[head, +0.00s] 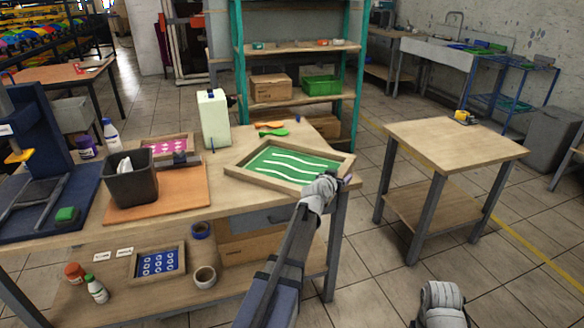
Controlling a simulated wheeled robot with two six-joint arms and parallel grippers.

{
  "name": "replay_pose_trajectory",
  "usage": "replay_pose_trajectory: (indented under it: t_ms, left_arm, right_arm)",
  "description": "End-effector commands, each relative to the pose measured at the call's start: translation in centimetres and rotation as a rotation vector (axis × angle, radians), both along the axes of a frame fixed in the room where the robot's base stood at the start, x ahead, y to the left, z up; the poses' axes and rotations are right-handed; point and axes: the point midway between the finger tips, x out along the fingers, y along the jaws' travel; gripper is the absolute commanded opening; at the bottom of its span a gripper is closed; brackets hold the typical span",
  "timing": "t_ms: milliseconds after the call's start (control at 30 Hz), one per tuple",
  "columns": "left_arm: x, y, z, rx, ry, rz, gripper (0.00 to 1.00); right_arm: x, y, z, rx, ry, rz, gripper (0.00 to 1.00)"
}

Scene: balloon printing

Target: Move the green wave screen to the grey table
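The green wave screen (290,163), a wooden frame with a green mesh and white wavy lines, lies at the right end of the wooden workbench (235,195). My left gripper (346,181) is at the screen's near right corner. My own wrist hides most of its fingers, so I cannot tell whether they are shut on the frame. A table with grey legs and a light wooden top (445,140) stands apart to the right. Part of my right arm shows at the bottom right; its gripper is out of view.
A small yellow object (464,117) sits at the table's back edge; the rest of its top is clear. A dark bin (132,182), a pale green container (213,118) and green and orange tools share the workbench. A teal shelf (238,60) stands behind. Open floor separates bench and table.

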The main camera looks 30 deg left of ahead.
Motion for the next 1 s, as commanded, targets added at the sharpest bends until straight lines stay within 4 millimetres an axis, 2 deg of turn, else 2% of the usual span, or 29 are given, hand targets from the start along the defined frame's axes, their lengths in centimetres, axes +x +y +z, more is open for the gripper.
replay_pose_trajectory:
  t_ms: [67,600,1000]
  left_arm:
    - [-0.02,-0.01,0.01,0.0,0.0,0.0,0.62]
    - [-0.02,-0.02,0.01,0.0,0.0,0.0,0.02]
    - [-0.02,-0.02,0.0,0.0,0.0,0.0,0.0]
  right_arm:
    - [0.0,0.0,0.01,0.0,0.0,0.0,1.0]
    - [0.0,0.0,0.0,0.0,0.0,0.0,1.0]
    - [0.0,0.0,0.0,0.0,0.0,0.0,1.0]
